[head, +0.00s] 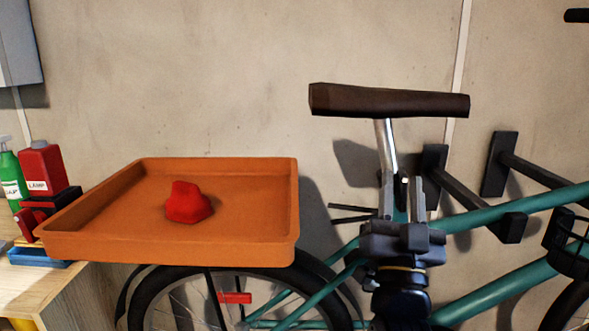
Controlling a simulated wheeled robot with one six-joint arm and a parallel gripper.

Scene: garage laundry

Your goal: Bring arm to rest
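My gripper (403,186) is in the head view, right of centre, in front of the bicycle's seat post. Its two grey fingers point up and stand apart, with nothing held between them. Below it my dark wrist and arm run down to the bottom edge of the picture. The gripper is to the right of the orange tray and apart from it in the picture.
An orange tray (120,248) at left holds a red lump (188,203). Behind is a teal bicycle (500,290) with a brown saddle (390,101). Black wall brackets (497,165) stick out at right. A red bottle (42,168) and green bottle (11,178) stand far left.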

